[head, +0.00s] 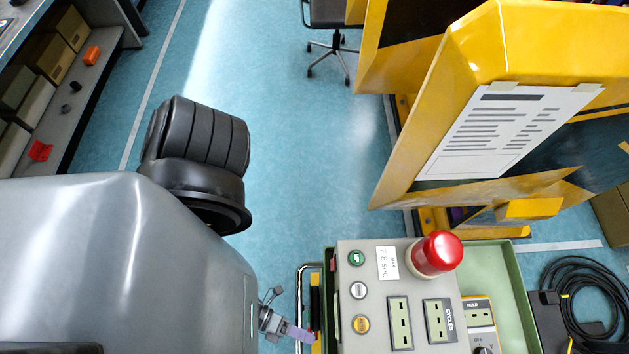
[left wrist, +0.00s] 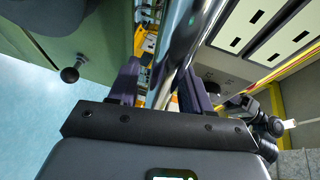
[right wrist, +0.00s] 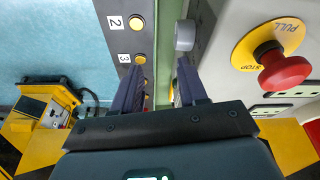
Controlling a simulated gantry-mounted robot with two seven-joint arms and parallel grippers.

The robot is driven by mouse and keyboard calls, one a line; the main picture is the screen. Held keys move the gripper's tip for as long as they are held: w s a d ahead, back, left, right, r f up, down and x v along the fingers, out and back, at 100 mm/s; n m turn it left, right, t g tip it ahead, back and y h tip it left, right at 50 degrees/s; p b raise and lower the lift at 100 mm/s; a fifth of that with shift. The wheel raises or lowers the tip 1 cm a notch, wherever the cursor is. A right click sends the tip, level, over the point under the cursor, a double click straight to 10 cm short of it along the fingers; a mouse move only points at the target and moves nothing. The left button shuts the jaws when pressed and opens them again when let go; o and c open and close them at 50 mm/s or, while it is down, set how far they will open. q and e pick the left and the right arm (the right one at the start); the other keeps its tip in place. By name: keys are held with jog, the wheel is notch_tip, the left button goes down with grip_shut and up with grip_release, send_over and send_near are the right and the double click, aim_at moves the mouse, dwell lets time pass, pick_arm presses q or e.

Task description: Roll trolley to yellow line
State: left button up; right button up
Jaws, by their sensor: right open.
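The trolley's green tray (head: 515,290) is at the bottom of the head view, carrying a grey control box (head: 375,300). A metal handle rail (head: 300,285) runs along its left side. My left gripper (head: 305,333) is beside that rail. In the left wrist view a metal bar (left wrist: 181,45) runs between the spread fingers of my left gripper (left wrist: 161,80); I cannot tell whether they touch it. My right gripper (right wrist: 158,90) is open in the right wrist view, with a green edge (right wrist: 163,50) between its fingers. I cannot clearly make out a yellow floor line.
A large yellow machine frame (head: 420,150) stands beyond the trolley. Coiled black cable (head: 585,295) lies at right. A shelf (head: 95,85) and a wheeled chair (head: 330,45) are further off. Open blue floor (head: 290,150) lies between.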

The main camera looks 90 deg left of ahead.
pick_arm(q)
jog(key=shift+w, duration=0.1)
jog(key=v, duration=1.1)
dwell(0.8)
